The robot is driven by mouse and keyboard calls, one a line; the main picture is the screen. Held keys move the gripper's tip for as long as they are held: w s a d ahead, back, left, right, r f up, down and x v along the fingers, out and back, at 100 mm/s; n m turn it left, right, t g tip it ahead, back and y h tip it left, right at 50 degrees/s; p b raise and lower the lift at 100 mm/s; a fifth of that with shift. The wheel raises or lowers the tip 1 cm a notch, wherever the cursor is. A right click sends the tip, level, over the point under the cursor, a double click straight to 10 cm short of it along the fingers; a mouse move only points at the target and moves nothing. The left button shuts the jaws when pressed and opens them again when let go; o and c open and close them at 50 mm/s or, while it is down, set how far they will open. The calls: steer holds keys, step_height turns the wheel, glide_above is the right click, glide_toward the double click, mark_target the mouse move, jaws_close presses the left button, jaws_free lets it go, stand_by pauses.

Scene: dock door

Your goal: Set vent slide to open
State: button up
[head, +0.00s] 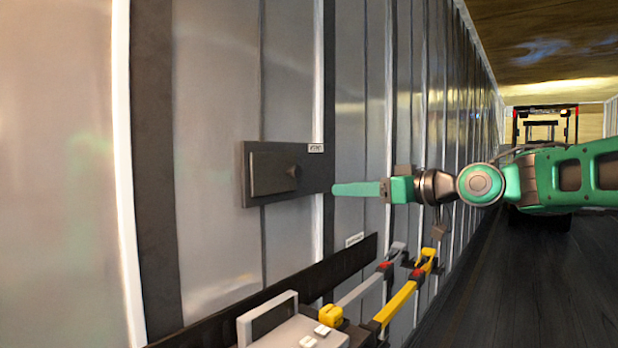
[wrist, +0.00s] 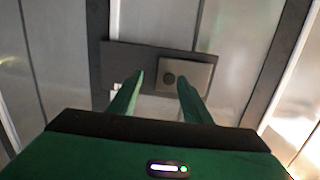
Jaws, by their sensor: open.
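The vent slide is a dark rectangular plate (head: 315,172) on the metal wall, with a lighter grey sliding panel (head: 265,173) at its left end in the head view.
A forklift (head: 543,130) stands far back. The dark floor at right is clear.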

mark_target(299, 171)
steer(key=shift+n+y, duration=0.5)
steer(key=shift+y, duration=0.4)
steer(key=w+a+r, duration=0.1)
steer(key=w+a, duration=0.1)
steer(key=a, duration=0.1)
steer(key=w+a+r, duration=0.1)
steer(key=w+a, duration=0.1)
steer(key=a, duration=0.2)
steer(key=w+a+r, duration=0.1)
steer(key=w+a, duration=0.1)
steer(key=a, duration=0.2)
steer(key=shift+w, duration=0.1)
jaws_close()
steer(key=w+d, duration=1)
steer(key=w, duration=0.1)
steer(key=shift+w, duration=0.35)
jaws_free()
steer(key=shift+s+a, duration=0.1)
steer(key=shift+a, duration=0.35)
